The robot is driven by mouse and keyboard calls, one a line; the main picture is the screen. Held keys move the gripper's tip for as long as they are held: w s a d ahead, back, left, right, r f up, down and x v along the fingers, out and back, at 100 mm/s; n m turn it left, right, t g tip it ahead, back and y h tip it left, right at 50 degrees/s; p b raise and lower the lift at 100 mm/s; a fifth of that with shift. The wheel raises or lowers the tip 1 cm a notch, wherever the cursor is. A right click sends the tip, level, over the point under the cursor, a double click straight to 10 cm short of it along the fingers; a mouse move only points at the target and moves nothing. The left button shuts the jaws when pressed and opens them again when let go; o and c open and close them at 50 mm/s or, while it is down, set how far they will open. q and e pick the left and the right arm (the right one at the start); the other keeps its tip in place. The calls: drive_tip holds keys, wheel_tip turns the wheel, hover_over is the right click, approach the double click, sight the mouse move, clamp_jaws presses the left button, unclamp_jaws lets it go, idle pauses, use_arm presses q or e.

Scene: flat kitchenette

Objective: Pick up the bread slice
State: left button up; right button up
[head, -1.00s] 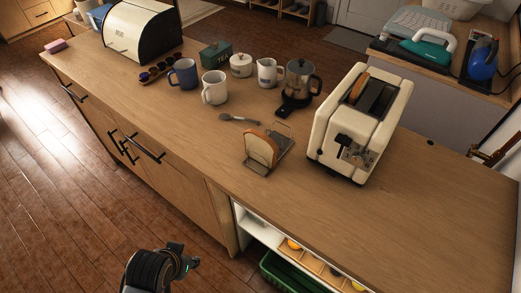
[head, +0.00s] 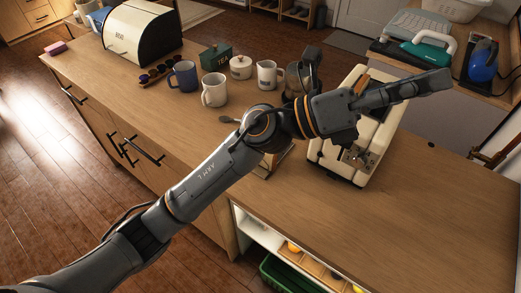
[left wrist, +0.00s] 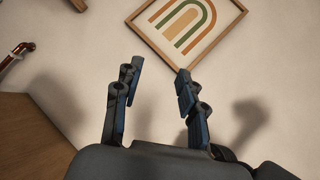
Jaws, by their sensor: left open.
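My left gripper (head: 432,82) reaches over the toaster in the head view, with its fingers pointing right. The left wrist view shows its two fingers (left wrist: 158,85) apart, with nothing between them. The cream toaster (head: 338,165) stands on the counter, partly covered by the gripper. A brown bread edge (head: 381,75) shows at its far slot, mostly hidden. A bread slice in a small metal rack stands left of the toaster; my left forearm hides nearly all of it. My right gripper is not in view.
Mugs (head: 214,89), a green tea box (head: 216,58), a sugar pot (head: 241,67) and a bread bin (head: 145,32) stand farther left on the counter (head: 420,215). The counter's right part is clear. The left wrist view faces a wall with a framed picture (left wrist: 187,27).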

use_arm(q)
drive_tip(key=s+d+f+m+g+y, duration=0.5)
drive_tip(key=s+f+m+y, duration=0.1)
drive_tip(key=f+m+y, duration=0.3)
drive_tip(key=w+a+f+m+t+y, duration=0.3)
drive_tip(key=w+a+f+m+y, duration=0.1)
drive_tip(key=f+y, duration=0.4)
drive_tip(key=w+a+r+t+y, duration=0.1)
drive_tip(key=w+a+t+y, duration=0.75)
drive_tip(key=w+a, duration=0.8)
drive_tip(key=shift+g+y, duration=0.75)
drive_tip(key=shift+y, duration=0.1)
drive_tip(key=a+f, duration=0.1)
drive_tip(key=f, duration=0.1)
drive_tip(key=a+f+p, duration=0.1)
drive_tip(key=f, duration=0.1)
drive_tip(key=a+f+p, duration=0.1)
drive_tip(key=f, duration=0.1)
drive_tip(key=shift+w+a+f, duration=0.1)
drive_tip(key=shift+a+f, duration=0.2)
drive_tip(key=shift+f, duration=0.35)
drive_tip(key=shift+f+p, duration=0.4)
drive_tip(key=shift+p, duration=0.1)
drive_tip(key=p+x, duration=0.1)
drive_tip(key=x, duration=0.2)
drive_tip(key=shift+f+p, duration=0.35)
drive_tip(key=shift+p, duration=0.05)
drive_tip(key=shift+w+a+f, duration=0.1)
drive_tip(key=shift+w+f, duration=0.05)
drive_tip(key=shift+f, duration=0.25)
